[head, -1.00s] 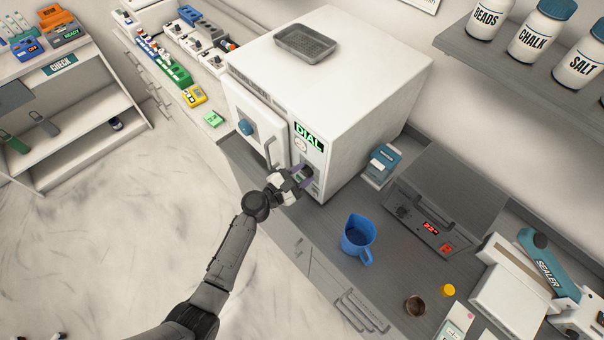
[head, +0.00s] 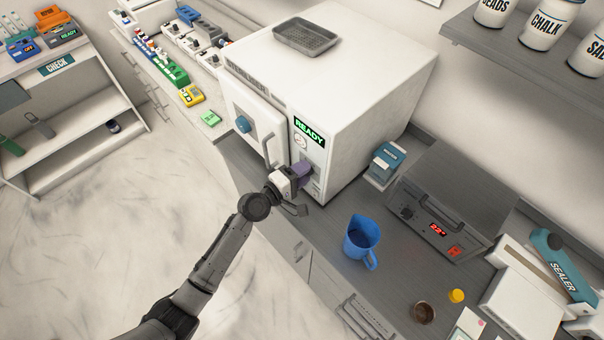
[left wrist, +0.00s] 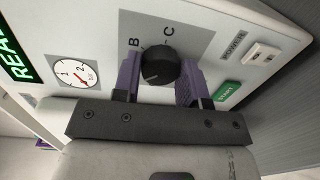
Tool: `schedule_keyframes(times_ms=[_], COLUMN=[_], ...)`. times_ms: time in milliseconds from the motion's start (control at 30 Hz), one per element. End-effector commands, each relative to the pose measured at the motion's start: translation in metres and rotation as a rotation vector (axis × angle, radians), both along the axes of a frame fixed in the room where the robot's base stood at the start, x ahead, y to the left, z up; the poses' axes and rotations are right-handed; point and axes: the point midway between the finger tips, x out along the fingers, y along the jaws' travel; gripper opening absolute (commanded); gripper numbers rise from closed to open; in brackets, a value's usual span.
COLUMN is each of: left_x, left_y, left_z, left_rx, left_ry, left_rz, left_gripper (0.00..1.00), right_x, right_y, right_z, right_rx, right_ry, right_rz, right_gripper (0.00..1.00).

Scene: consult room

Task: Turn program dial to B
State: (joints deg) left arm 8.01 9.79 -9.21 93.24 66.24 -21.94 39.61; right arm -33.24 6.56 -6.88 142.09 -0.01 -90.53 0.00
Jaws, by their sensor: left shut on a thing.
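The program dial (left wrist: 159,66) is a round black knob on the grey front panel of the white autoclave-like machine (head: 345,75). The letters B and C are printed above it in the left wrist view; I cannot tell exactly where its pointer mark aims. My left gripper (left wrist: 160,78) has its purple fingers on either side of the knob and is shut on it. In the head view the left gripper (head: 298,174) is at the panel and hides the dial. The machine's display (head: 309,131) reads READY. My right gripper is not in view.
On the panel are a gauge (left wrist: 75,73), a green START button (left wrist: 227,90) and a white power switch (left wrist: 262,54). The machine's door handle (head: 268,150) is just left of the gripper. A blue jug (head: 361,241) stands on the counter to the right.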

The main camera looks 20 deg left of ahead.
Motion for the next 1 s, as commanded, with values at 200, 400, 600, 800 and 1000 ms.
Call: schedule_keyframes(times_ms=[200,400,600,800,1000], left_x=[0.0,0.0,0.0,0.0,0.0], left_y=[0.0,0.0,-0.001,-0.001,-0.001], left_z=[-0.001,0.0,0.001,0.001,0.001], left_rx=[0.189,0.361,0.532,0.699,0.843], left_ry=[-0.087,-0.168,-0.249,-0.327,-0.395], left_rz=[-0.001,-0.001,-0.001,-0.001,-0.001], left_gripper=[0.15,0.15,0.15,0.15,0.15], right_x=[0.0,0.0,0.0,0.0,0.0], right_y=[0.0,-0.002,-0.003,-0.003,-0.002], right_z=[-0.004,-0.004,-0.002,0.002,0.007], right_rx=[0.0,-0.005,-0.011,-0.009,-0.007], right_ry=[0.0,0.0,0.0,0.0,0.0], right_rz=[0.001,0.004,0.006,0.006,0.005], right_gripper=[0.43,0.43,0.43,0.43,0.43])
